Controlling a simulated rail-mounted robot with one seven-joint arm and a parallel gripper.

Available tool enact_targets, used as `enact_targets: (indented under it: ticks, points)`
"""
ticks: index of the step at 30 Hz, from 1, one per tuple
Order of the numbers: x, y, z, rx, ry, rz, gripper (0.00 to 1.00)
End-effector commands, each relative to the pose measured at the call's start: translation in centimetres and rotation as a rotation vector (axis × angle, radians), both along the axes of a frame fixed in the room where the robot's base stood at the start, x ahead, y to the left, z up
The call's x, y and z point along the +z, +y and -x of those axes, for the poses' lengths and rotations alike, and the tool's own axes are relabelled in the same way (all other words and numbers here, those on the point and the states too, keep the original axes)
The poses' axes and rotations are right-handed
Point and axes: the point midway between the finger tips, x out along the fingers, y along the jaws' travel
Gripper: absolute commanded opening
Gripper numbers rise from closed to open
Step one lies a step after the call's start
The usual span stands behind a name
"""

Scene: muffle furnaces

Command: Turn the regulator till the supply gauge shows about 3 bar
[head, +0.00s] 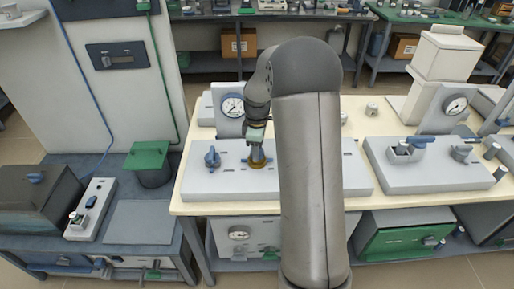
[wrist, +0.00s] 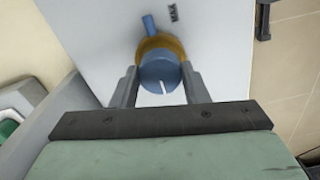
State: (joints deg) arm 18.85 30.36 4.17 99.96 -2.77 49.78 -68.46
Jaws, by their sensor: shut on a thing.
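The regulator knob (wrist: 160,72) is round and blue with a white line, on a brass-coloured collar (wrist: 183,50), in the wrist view. A small blue peg and the word MAX show beyond it. My gripper (wrist: 160,80) has one finger on each side of the knob and is shut on it. In the head view my gripper (head: 256,143) points down over the brass collar (head: 258,162) on a pale grey panel (head: 220,187). A round white gauge (head: 233,106) with a blue rim stands behind the panel; its reading is too small to tell. My arm hides part of the panel.
A blue valve handle (head: 212,157) stands on the panel left of my gripper. A second panel (head: 420,178) with its own gauge (head: 456,105) is at the right. A green-lidded container (head: 147,157) stands at the left. The bench front (head: 188,203) is clear.

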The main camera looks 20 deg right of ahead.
Motion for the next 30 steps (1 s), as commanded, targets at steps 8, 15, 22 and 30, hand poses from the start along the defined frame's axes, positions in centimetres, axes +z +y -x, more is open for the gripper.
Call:
enact_targets:
  ticks: [8, 15, 22, 30]
  points:
    - [0.03, 0.02, -0.03, -0.054, -0.001, 0.001, 0.18]
    - [0.02, 0.02, -0.05, -0.207, -0.002, 0.001, 0.18]
    - [0.05, 0.01, -0.06, -0.421, -0.002, 0.0, 0.18]
    - [0.08, 0.03, -0.1, -0.678, -0.003, 0.0, 0.18]
